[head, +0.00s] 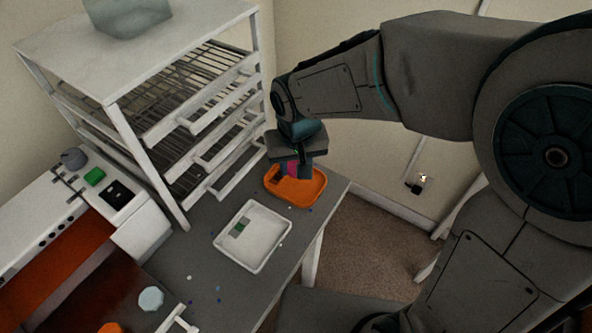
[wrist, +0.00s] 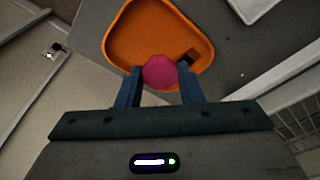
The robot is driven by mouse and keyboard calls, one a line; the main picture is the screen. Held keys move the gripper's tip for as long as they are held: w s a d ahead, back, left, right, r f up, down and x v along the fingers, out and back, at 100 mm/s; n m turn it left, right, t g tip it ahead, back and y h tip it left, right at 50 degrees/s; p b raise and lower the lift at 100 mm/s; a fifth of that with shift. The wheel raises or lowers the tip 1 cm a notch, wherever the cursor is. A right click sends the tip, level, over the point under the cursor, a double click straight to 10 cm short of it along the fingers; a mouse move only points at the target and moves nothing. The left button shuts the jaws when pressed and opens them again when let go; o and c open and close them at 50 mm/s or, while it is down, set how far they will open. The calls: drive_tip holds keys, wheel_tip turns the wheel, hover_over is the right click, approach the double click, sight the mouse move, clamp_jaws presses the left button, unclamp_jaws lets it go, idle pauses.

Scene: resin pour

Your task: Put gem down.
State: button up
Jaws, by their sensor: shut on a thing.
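My gripper (wrist: 161,86) is shut on a pink gem (wrist: 159,72), held between its two blue fingers. In the head view the gem (head: 292,169) shows as a small pink patch under my gripper (head: 293,171). The gripper and gem are over the orange tray (head: 309,196), near one side of it. The tray also shows in the wrist view (wrist: 130,42), with a small dark item inside it. I cannot tell whether the gem touches the tray.
A white tray (head: 262,258) with a small grey and green item lies nearer on the grey table (head: 213,289). Small blue and white bits are scattered around. A white drawer rack (head: 188,223) stands left of the orange tray. The table's right edge is close.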

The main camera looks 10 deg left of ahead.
drive_tip(key=shift+f, duration=1.7)
drive_tip(key=shift+f, duration=0.15)
drive_tip(key=o, duration=0.9)
drive_tip(key=shift+o, duration=0.2)
